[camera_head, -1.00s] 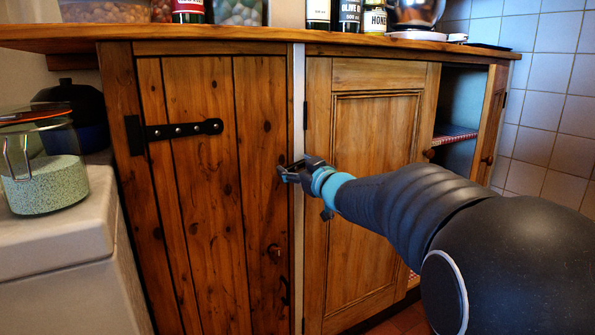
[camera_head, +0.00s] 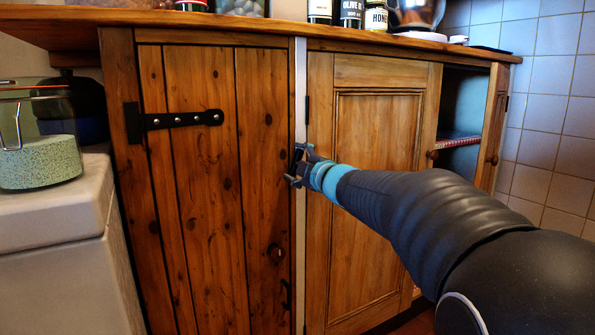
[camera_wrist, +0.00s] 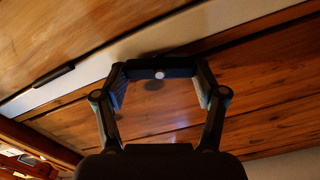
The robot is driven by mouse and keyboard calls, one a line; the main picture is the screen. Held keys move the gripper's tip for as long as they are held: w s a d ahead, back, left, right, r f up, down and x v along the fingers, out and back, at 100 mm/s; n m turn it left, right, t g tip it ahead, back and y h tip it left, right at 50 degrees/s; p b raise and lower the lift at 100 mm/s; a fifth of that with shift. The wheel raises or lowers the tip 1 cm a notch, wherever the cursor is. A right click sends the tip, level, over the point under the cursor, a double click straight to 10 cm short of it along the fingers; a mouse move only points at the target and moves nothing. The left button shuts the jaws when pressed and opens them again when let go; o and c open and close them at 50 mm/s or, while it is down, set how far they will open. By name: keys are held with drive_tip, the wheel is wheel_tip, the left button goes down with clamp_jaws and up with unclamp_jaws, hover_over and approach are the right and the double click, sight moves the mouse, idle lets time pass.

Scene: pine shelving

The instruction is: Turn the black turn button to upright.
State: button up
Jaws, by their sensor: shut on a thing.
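The black turn button (camera_wrist: 177,71) is a short dark bar with a pale round pivot at its middle, seen in the wrist view. It lies at a slant to the white upright strip (camera_wrist: 80,72), so it is tilted and not in line with it. My gripper (camera_wrist: 160,74) has one finger at each end of the bar and is shut on it. In the head view my gripper (camera_head: 295,167) is at the right edge of the plank door (camera_head: 205,230), one finger above the other. It hides the button there.
A panelled door (camera_head: 372,180) is right of the strip, with an open compartment (camera_head: 460,110) beyond. Jars stand on the worktop (camera_head: 250,25).

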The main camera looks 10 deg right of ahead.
drive_tip(key=shift+f+n+b, duration=0.1)
drive_tip(key=shift+n+b, duration=0.95)
drive_tip(key=shift+n, duration=1.15)
drive_tip(key=o, duration=1.1)
drive_tip(key=shift+o, duration=0.2)
drive_tip(key=v, duration=1.2)
